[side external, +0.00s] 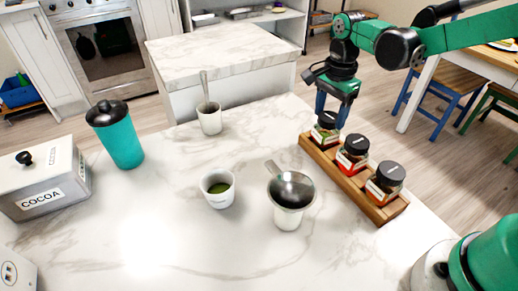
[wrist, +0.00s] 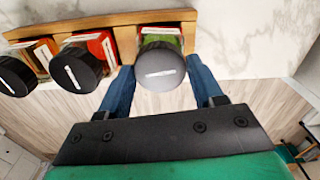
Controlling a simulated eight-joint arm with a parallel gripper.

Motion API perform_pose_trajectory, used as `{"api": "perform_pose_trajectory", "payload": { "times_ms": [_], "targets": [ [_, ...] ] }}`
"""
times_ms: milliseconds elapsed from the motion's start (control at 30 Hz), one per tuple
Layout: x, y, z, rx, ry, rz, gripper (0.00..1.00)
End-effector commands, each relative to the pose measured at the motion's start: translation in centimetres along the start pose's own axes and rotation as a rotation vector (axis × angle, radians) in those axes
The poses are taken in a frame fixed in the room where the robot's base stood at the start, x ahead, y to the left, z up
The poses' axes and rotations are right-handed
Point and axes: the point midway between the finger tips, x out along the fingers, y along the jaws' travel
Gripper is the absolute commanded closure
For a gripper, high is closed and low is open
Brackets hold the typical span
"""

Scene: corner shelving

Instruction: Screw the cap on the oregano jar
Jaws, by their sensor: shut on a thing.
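The jar with green contents (side external: 322,136), which I take for the oregano, stands upright at the far end of the wooden rack (side external: 384,213). Its label is too small to read. It also shows in the wrist view (wrist: 165,38). My gripper (side external: 332,117) points down over this jar. In the wrist view my gripper (wrist: 160,75) has one blue finger on each side of the cap and is shut on it.
Two red-labelled jars (side external: 352,158) (side external: 384,186) with black caps stand beside it in the rack. A metal-topped cup (side external: 290,218), a cup with green contents (side external: 217,200), a cup with a spoon (side external: 209,122), a teal tumbler (side external: 121,144) and a cocoa box (side external: 40,190) stand on the marble counter.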

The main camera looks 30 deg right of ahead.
Motion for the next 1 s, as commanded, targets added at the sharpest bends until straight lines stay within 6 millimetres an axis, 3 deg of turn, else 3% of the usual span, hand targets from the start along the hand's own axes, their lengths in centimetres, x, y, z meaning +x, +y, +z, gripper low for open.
{"api": "perform_pose_trajectory", "payload": {
  "times_ms": [233, 500, 833, 1000],
  "targets": [
    [0.00, -0.01, -0.02, 0.046, 0.001, 0.000, 0.93],
    [0.05, -0.03, -0.03, 0.376, 0.001, 0.000, 0.93],
    [0.06, -0.03, -0.03, 0.414, 0.001, 0.000, 0.93],
    [0.09, -0.04, -0.04, 0.632, 0.001, 0.000, 0.93]
  ]
}}
